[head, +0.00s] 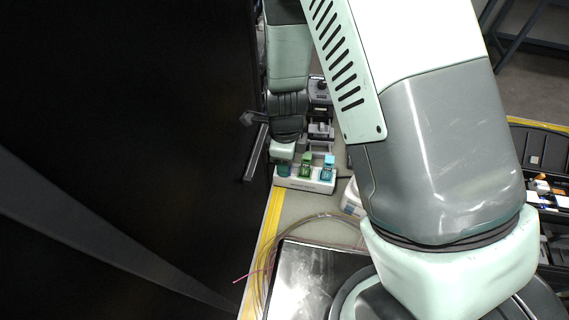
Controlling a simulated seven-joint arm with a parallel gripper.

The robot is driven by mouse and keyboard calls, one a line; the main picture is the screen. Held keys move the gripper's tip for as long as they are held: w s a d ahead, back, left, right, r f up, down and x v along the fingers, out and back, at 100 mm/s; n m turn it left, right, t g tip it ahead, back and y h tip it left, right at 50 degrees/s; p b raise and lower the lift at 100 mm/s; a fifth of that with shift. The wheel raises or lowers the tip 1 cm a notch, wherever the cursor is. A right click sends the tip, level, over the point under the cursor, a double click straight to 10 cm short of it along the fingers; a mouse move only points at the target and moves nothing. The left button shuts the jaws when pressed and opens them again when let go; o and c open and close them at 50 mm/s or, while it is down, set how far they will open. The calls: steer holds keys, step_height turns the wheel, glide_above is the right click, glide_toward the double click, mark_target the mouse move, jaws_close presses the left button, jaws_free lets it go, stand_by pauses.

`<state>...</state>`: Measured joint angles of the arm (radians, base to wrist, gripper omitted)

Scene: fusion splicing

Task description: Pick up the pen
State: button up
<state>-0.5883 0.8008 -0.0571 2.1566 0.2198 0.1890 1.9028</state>
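I cannot make out a pen in the head view. My arm comes down from the top, and its dark grey wrist is above the left end of a white holder (304,184). My gripper's fingers cannot be made out there, so I cannot see whether they are open or hold anything. A small dark part sticks out to the left beside the wrist.
The holder carries a green-topped item (306,164) and a blue-topped item (328,168). Dark devices (320,100) stand behind. Yellow fibre loops (262,275) lie by a dark shiny panel (305,280). A black tray (545,160) is at right.

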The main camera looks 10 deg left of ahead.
jaws_close()
steer(key=shift+r, duration=0.1)
step_height(320, 180, up, 10)
steer(key=shift+f, duration=0.1)
stand_by(0.4)
steer(key=shift+c, duration=1.5)
jaws_free()
steer(key=shift+d, duration=0.1)
jaws_close()
